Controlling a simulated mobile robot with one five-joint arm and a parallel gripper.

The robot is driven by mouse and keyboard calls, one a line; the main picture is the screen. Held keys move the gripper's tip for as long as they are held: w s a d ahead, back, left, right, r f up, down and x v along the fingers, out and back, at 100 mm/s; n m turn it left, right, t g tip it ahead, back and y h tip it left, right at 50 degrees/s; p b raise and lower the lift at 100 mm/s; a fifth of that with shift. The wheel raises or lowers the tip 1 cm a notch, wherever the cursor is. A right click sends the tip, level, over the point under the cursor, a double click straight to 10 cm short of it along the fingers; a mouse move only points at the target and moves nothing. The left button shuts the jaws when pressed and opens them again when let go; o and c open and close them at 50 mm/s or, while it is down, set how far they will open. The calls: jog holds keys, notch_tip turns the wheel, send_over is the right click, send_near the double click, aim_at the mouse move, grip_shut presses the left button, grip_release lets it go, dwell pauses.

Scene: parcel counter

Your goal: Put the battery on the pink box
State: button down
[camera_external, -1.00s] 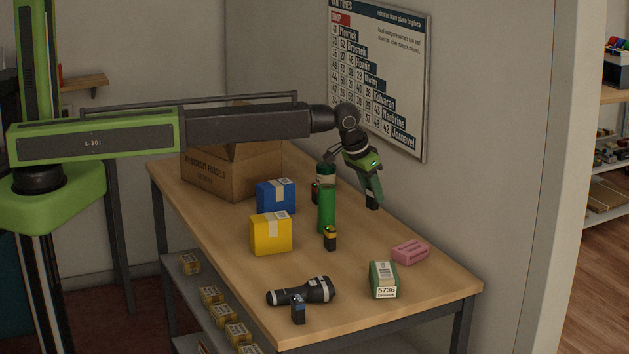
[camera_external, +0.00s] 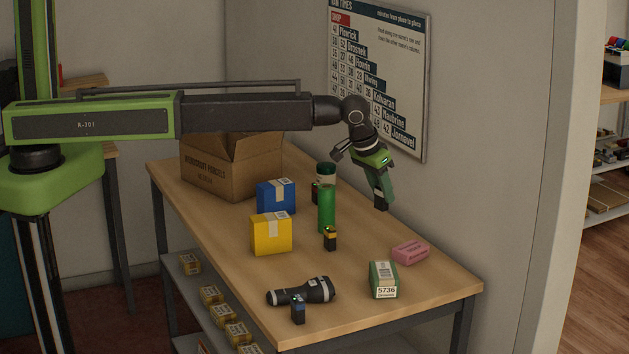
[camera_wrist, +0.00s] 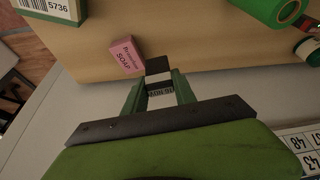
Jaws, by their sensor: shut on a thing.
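My gripper (camera_external: 379,192) is above the back right side of the table. In the wrist view my gripper (camera_wrist: 159,88) is shut on a small dark block with a white band, which I take for the battery (camera_wrist: 157,68). Its dark end shows below the fingers in the external view (camera_external: 381,207). The pink box (camera_external: 411,251) lies flat near the table's right edge, apart from the gripper. It also shows in the wrist view (camera_wrist: 126,56), left of the battery, with "SOAP" printed on it.
A green-and-white box (camera_external: 384,279) marked 5736 lies close to the pink box. The wall is close behind.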

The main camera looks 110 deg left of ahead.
jog(key=w+d+r+m+p, duration=0.1)
jog(key=w+d, duration=0.2)
jog(key=d, duration=0.3)
jog(key=w+d+r+m+p, duration=0.1)
jog(key=w+d+r, duration=0.1)
jog(key=w+d, duration=0.35)
jog(key=a+f+b, duration=0.2)
jog(key=a, duration=0.1)
jog(key=a+f+b, duration=0.2)
jog(key=a+f, duration=0.1)
jog(key=a+f+b, duration=0.2)
jog(key=a+b, duration=0.1)
jog(key=shift+a+f, duration=0.25)
jog(key=shift+f, duration=0.05)
jog(key=shift+a, duration=0.45)
jog(key=b, duration=0.5)
send_over(411, 247)
notch_tip(411, 247, down, 4)
jog(key=shift+f, duration=0.25)
jog(key=c, duration=1)
grip_release()
jog(key=shift+r+p, duration=0.1)
jog(key=shift+p, duration=0.2)
jog(key=shift+r, duration=0.1)
